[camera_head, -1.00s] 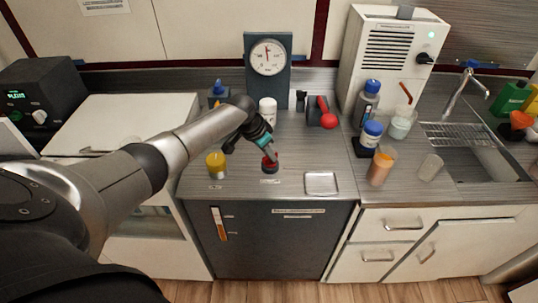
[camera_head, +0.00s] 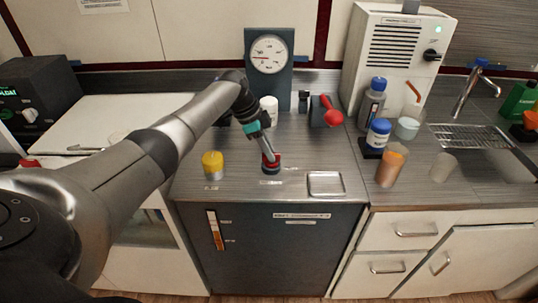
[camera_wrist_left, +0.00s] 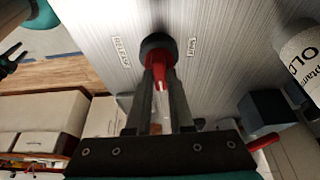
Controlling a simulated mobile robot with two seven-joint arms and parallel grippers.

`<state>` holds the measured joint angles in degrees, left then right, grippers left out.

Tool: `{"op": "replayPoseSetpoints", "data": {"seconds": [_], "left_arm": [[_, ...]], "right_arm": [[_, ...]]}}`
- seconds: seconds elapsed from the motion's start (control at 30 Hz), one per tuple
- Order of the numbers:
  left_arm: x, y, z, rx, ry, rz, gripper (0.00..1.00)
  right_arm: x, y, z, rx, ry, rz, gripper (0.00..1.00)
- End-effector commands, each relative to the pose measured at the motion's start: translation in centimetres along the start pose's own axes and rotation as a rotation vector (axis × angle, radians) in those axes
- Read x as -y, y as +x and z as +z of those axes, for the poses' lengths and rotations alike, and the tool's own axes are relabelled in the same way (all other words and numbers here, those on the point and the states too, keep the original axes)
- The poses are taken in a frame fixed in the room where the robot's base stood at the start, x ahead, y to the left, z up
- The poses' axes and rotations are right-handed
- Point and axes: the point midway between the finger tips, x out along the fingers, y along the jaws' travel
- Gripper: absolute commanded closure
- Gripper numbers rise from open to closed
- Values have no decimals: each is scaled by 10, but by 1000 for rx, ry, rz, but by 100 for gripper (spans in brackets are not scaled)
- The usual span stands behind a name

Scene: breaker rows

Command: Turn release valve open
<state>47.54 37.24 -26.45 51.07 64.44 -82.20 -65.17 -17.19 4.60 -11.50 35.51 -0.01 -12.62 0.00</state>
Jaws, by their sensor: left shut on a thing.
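The red valve knob (camera_head: 270,162) stands on a dark round base on the grey counter, with a small label in front of it. My left gripper (camera_head: 268,154) reaches down to it from behind and is shut on it. In the left wrist view the red handle (camera_wrist_left: 159,72) lies between my two dark fingers (camera_wrist_left: 160,105), above the black base (camera_wrist_left: 157,45). A label that seems to read RELEASE (camera_wrist_left: 122,51) and a second, unclear label (camera_wrist_left: 192,47) lie on either side of it.
Behind are a dial gauge (camera_head: 269,54), a white bottle (camera_head: 269,108) and a red-handled lever (camera_head: 332,117). Bottles and cups stand further right, before the sink (camera_head: 494,158).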

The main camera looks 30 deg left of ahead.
Motion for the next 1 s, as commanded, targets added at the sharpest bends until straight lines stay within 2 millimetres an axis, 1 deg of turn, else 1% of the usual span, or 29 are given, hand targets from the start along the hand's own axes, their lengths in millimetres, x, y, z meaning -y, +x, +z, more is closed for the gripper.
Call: {"op": "replayPoseSetpoints", "data": {"seconds": [0.13, 0.53, 0.57, 0.8, 1.0], "left_arm": [[-1, 2, 2, 6, 17, 12, 100], [-2, 2, 2, 7, 22, 14, 100], [-1, 2, 2, 7, 22, 14, 77], [-1, 1, 1, 4, 21, 11, 50], [0, 0, 1, 3, 20, 9, 50]], "right_arm": [[0, 3, 0, 0, 1, 0, 50], [0, 3, 0, 0, 1, 0, 50], [0, 3, 0, 0, 1, 0, 50], [0, 3, 0, 0, 2, 0, 50], [0, 3, 0, -1, 2, 0, 50]]}}
